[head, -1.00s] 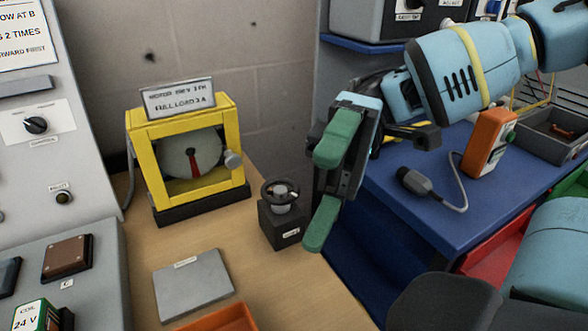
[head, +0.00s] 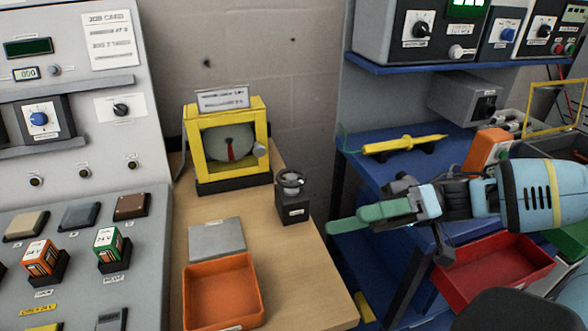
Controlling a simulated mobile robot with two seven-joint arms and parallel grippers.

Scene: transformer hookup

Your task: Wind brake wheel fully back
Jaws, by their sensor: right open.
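The brake wheel (head: 290,180) is a small dark handwheel with a light hub. It sits on top of a black block (head: 292,209) with a label, on the wooden bench. My right gripper (head: 346,221), with green fingers, is right of the block and apart from it, past the bench's right edge. It points left, is seen nearly edge-on, and is open with nothing between its fingers. A yellow-framed dial gauge (head: 228,142) with a red pointer stands behind and left of the wheel. My left gripper is out of view.
A grey plate (head: 217,239) and an orange tray (head: 252,284) lie on the bench left of and nearer than the wheel. A control panel (head: 70,150) stands left. A blue table (head: 365,175) with a yellow probe (head: 405,144) and a red bin (head: 497,268) are right.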

